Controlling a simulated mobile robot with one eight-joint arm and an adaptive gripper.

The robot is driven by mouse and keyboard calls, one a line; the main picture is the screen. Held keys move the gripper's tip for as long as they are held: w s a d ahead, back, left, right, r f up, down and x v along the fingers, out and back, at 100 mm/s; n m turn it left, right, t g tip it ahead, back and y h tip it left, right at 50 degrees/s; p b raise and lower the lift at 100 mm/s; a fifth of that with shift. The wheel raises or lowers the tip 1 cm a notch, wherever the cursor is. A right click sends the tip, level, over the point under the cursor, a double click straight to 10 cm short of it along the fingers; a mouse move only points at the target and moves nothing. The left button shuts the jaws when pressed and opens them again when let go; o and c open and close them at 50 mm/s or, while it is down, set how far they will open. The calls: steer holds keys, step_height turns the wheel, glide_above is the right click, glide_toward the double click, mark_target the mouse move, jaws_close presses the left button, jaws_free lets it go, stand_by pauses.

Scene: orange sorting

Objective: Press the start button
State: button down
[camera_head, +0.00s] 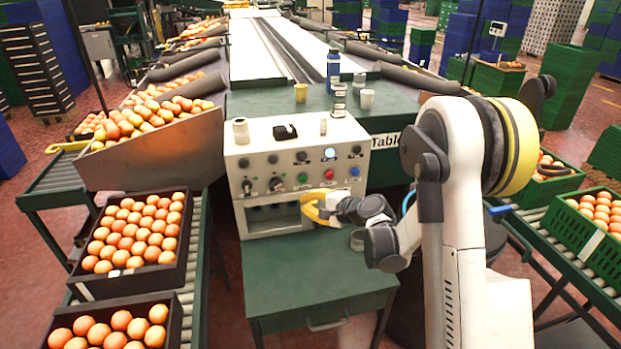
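A light grey control box (290,210) stands on the green table. Its sloped front panel carries a green button (303,178), a red button (329,174) and a blue button (354,171) in a lower row, plus a lit pale-blue round light (330,153) above and several black knobs. Labels are too small to read, so I cannot tell which button is marked start. My gripper (311,208), with yellow fingers, is just below the red and green buttons, in front of the box's lower right part. Whether it touches the box or is open is unclear.
A cup (367,98), a yellow cup (300,93) and bottles (333,70) stand behind the box. Dark crates of oranges (138,280) sit on the left conveyor; green crates (565,206) stand at right. The lower green table (310,283) is mostly clear in front.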

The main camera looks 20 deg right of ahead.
mark_target(303, 179)
steer(key=shift+w+d+f+m+t, duration=0.25)
steer(key=shift+d+f+m, duration=0.1)
steer(key=shift+f, duration=0.15)
steer(key=shift+w+d+f+m+t, duration=0.15)
steer(key=shift+w+d+f+m, duration=0.15)
steer(key=shift+f, duration=0.2)
steer(key=shift+w, duration=0.1)
steer(key=w+p, duration=0.1)
steer(key=w, duration=0.7)
steer(key=shift+w, duration=0.3)
steer(key=shift+w+d, duration=0.1)
stand_by(0.7)
steer(key=shift+w, duration=0.3)
